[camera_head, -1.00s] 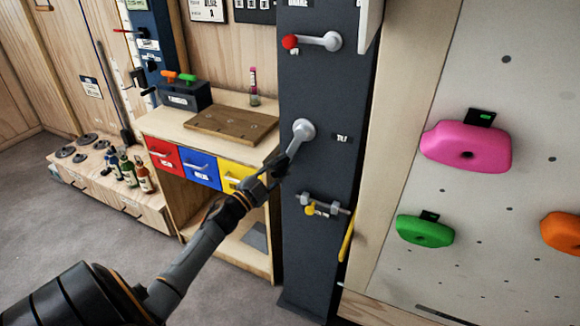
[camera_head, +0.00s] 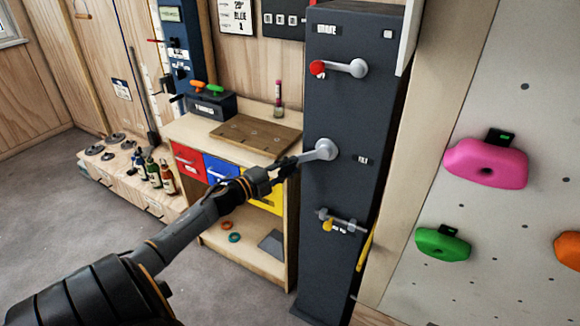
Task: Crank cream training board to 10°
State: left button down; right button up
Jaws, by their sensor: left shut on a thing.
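The cream training board (camera_head: 490,95) fills the right side, with pink, green and orange holds on it. Beside it stands a dark grey post (camera_head: 345,110). On the post's middle is a grey crank (camera_head: 325,149) with a round hub; its arm points left and slightly down. My left gripper (camera_head: 290,165) is shut on the crank's outer end, which the fingers mostly hide. A second crank (camera_head: 345,67) with a red knob sits higher on the post. A metal pin-like fitting (camera_head: 342,222) with a yellow part is lower down. My right gripper is not in view.
Left of the post stands a wooden cabinet (camera_head: 190,128) with red, blue and yellow drawers and a brown board (camera_head: 257,135) on top. A low bench (camera_head: 130,184) holds bottles and discs. Grey floor (camera_head: 55,210) is clear at left.

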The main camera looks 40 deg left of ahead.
pick_arm(q)
jog(key=shift+a, duration=0.1)
dwell(0.3)
jog(key=c, duration=1.1)
grip_release()
jog(key=shift+o, duration=0.2)
jog(key=shift+s, duration=0.1)
jog(key=s+a, duration=0.1)
jog(key=s, duration=1.1)
jog(key=shift+a, duration=0.4)
jog(key=shift+s+a, duration=0.1)
jog(key=shift+a, duration=0.05)
